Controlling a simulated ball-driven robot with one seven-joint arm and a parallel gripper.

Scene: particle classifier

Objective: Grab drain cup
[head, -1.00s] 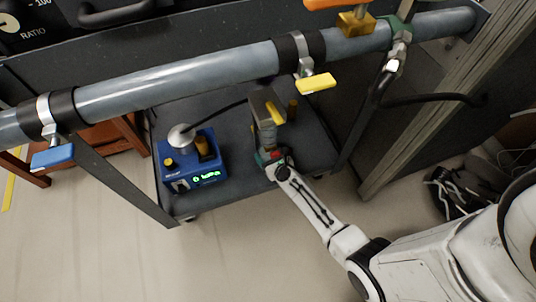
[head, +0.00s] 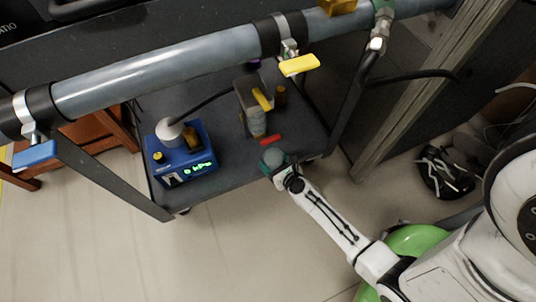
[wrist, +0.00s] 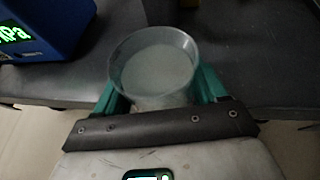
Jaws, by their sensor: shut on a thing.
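The drain cup (wrist: 155,68) is a round, clear-walled cup with greyish contents. In the wrist view it sits upright between the green fingers of my gripper (wrist: 160,92), which is shut on it. In the head view the cup (head: 273,157) shows at the end of my white arm, near the cart's front edge. My gripper (head: 277,167) holds it apart from and in front of the grey device (head: 251,98) with a glass section and a yellow lever. A red handle (head: 271,139) lies between the device and the cup.
A blue instrument (head: 187,155) with a green display stands left on the dark cart shelf (head: 225,175). A thick grey pipe (head: 160,82) with yellow and blue levers crosses above. A wooden post (head: 415,110) stands at right. The floor in front is clear.

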